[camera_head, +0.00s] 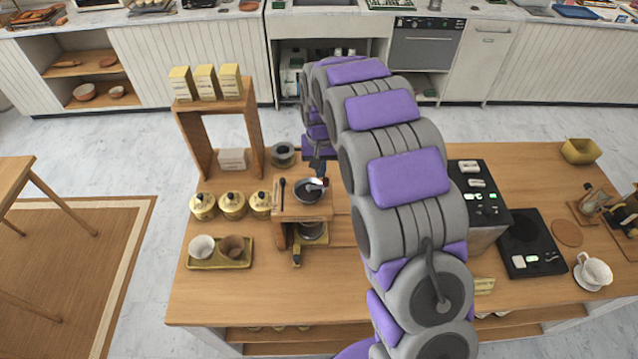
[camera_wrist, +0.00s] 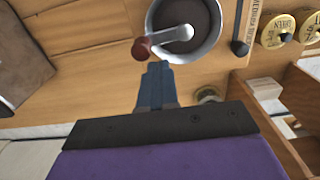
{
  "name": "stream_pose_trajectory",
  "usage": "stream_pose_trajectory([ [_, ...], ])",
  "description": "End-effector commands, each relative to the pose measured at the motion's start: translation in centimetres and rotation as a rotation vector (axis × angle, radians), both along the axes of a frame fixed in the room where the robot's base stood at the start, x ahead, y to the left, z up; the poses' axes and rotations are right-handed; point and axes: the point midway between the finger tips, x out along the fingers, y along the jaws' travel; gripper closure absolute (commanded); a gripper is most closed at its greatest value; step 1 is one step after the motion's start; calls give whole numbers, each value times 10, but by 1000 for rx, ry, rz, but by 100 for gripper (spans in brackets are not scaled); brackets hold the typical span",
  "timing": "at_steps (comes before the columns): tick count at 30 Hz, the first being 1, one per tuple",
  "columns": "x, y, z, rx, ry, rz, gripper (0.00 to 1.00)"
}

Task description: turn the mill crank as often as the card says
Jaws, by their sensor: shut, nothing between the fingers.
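The mill (camera_head: 295,212) is a wooden box with a dark round bowl on top, left of my arm. In the wrist view, the bowl (camera_wrist: 208,42) holds a silver crank (camera_wrist: 172,36) whose dark red knob (camera_wrist: 141,48) points left. My gripper (camera_wrist: 158,66) is shut and empty, its fingertips just below the knob and crank in the picture. I cannot tell whether they touch. In the head view, my gripper (camera_head: 318,173) is above the bowl's far edge. A small pale block or card (camera_head: 233,159) stands under the wooden shelf; no number is readable on it.
Left of the mill are several yellow lidded jars (camera_head: 232,205) and a tray (camera_head: 220,264) with two cups. A wooden shelf (camera_head: 254,125) bears three cream boxes. A black machine (camera_head: 478,195) and a dark scale (camera_head: 545,262) stand right of my arm, which hides the table's middle.

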Motion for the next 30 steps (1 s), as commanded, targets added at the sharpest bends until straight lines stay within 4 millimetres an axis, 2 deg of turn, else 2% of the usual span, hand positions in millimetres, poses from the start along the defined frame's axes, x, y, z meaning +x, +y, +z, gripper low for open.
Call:
stream_pose_trajectory([
  [11,6,0,5,1,-2,0,100],
  [30,6,0,51,1,-2,0,100],
])
